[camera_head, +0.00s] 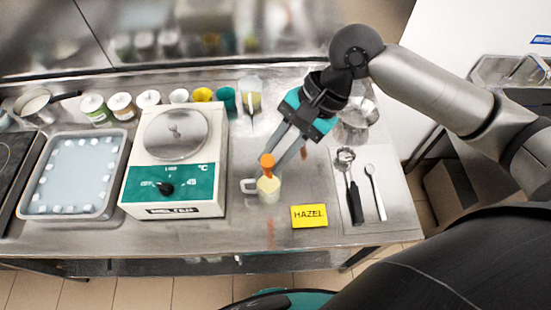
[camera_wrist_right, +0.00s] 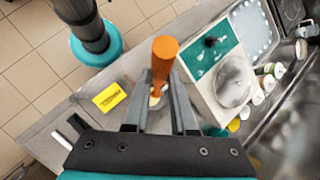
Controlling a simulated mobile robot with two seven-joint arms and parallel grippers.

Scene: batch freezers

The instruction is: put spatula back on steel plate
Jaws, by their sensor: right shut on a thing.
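The orange spatula (camera_head: 267,161) is held in my right gripper (camera_head: 272,160), whose fingers are shut on it. In the right wrist view the spatula (camera_wrist_right: 163,60) stands out between the fingertips (camera_wrist_right: 161,85). In the head view its lower end is at a clear cup with a handle (camera_head: 269,190), which holds pale yellow content; I cannot tell how deep it reaches. The steel plate (camera_head: 397,210) lies at the right of the counter, with a black-handled scoop (camera_head: 355,200) and a spoon (camera_head: 376,192) on it. My left gripper is not in view.
A yellow HAZEL card (camera_head: 309,216) lies between the cup and the plate. A batch freezer (camera_head: 173,190) stands left of the cup. A steel bowl (camera_head: 357,118) is behind the plate. Several small tubs and a jug (camera_head: 250,95) line the back. A tray (camera_head: 122,180) is at left.

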